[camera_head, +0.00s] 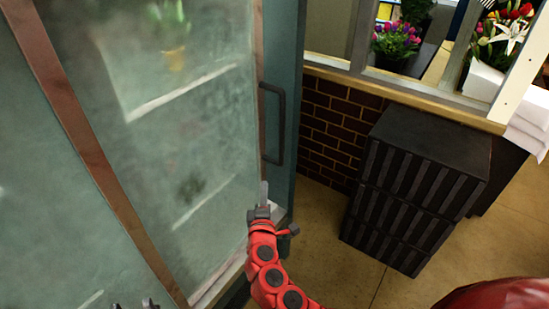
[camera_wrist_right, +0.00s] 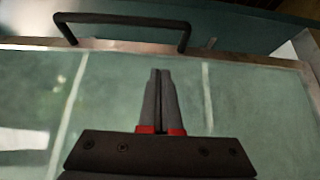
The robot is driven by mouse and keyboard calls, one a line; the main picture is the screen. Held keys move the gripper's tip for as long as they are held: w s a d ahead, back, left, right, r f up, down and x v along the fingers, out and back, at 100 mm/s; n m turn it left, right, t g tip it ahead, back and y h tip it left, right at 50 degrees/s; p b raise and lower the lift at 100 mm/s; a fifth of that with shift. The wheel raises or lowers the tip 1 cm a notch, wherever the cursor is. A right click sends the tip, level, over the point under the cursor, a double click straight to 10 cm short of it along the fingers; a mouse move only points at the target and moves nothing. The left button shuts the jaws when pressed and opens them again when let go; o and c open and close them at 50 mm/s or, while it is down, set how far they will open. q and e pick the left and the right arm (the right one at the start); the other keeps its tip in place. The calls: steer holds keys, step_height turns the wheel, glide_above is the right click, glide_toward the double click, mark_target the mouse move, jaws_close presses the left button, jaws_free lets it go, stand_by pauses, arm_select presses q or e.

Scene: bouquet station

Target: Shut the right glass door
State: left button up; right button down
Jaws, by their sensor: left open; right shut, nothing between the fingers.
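The right glass door (camera_head: 205,110) fills the upper left of the head view, a frosted pane with a brownish metal edge. Its dark bar handle (camera_head: 276,125) is upright near its right edge. In the right wrist view the handle (camera_wrist_right: 122,18) lies across the top, beyond the door's metal edge. My right gripper (camera_head: 264,190) is shut and empty, in front of the pane below the handle; its fingertips (camera_wrist_right: 160,74) point towards the door's edge. I cannot tell whether they touch the glass. My left gripper (camera_head: 134,304) is open, barely showing at the bottom edge.
Another glass pane (camera_head: 60,220) is on the left. Blurred potted flowers (camera_head: 174,40) show behind the glass. A black slatted crate stack (camera_head: 415,190) stands on the floor at right, by a brick wall (camera_head: 335,120) under a counter. Floor (camera_head: 330,245) between cabinet and crates is clear.

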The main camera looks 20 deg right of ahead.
steer(key=w+d+p, duration=0.3)
steer(key=w+d, duration=0.4)
steer(key=w, duration=0.4)
steer(key=shift+r, duration=0.1)
steer(key=w+d+b, duration=0.7)
steer(key=d, duration=0.3)
steer(key=shift+w+d+r+b, duration=0.15)
steer(key=shift+w+r+b, duration=0.1)
steer(key=shift+w+b, duration=0.1)
